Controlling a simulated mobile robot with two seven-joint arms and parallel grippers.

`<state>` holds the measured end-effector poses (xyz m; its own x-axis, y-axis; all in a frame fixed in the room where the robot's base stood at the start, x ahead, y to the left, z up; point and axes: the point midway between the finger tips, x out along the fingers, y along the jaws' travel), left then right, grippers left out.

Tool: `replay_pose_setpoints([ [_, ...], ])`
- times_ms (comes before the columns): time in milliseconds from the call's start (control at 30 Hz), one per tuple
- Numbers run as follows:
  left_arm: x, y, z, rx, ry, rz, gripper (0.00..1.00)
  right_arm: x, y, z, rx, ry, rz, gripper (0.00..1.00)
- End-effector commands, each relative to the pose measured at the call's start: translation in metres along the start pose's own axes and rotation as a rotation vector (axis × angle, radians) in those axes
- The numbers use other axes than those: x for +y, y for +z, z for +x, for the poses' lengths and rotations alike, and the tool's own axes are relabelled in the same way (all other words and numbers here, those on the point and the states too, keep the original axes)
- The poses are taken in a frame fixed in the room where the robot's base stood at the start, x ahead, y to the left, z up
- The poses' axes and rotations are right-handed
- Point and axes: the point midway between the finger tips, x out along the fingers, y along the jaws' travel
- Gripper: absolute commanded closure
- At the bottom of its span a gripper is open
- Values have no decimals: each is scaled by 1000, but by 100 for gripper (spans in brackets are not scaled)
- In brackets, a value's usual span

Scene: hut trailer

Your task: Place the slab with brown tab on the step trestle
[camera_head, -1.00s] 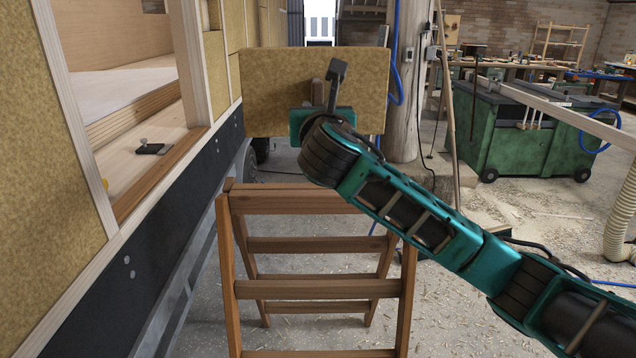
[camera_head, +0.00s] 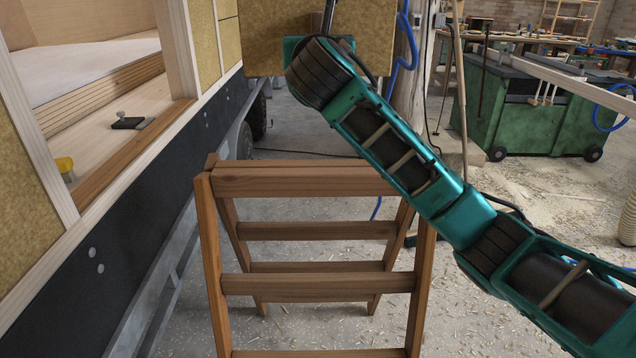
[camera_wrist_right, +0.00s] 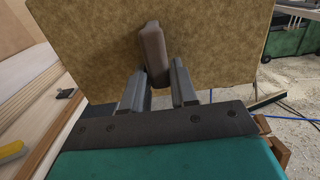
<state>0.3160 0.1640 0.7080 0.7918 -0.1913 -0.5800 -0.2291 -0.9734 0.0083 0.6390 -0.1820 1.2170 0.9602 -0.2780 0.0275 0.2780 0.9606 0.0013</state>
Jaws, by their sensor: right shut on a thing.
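The slab (camera_head: 368,42) is a tan, fibrous panel at the top of the head view, cut off by the frame edge. In the right wrist view the slab (camera_wrist_right: 215,50) stands upright and fills the top, with its brown tab (camera_wrist_right: 154,52) facing me. My right gripper (camera_wrist_right: 160,82) is shut on the brown tab, one finger on each side. In the head view my right arm hides the slab's lower middle. The step trestle (camera_head: 305,181) is a reddish-brown wooden frame standing on the floor below and nearer than the slab. My left gripper is out of view.
The hut trailer's wall and dark side rail (camera_head: 100,235) run along the left, close to the trestle. A dark clamp-like tool (camera_head: 130,122) lies on its sill. A wooden post and blue hose (camera_head: 403,45) stand behind the slab. A green workbench (camera_head: 520,115) is at right.

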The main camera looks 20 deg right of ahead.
Motion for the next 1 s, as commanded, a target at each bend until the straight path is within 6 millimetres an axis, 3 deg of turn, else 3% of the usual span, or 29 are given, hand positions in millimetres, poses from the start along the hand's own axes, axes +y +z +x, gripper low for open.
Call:
replay_pose_setpoints([
  [33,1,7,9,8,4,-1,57,0,-7,-2,-5,2,4,100],
  [200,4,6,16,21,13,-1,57,-1,-4,-4,-9,1,2,100],
  [300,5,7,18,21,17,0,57,-2,-13,-4,-6,1,0,100],
  [800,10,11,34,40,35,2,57,-2,-138,-8,-6,0,-2,100],
  [1000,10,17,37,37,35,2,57,-2,-158,-8,-9,1,0,100],
])
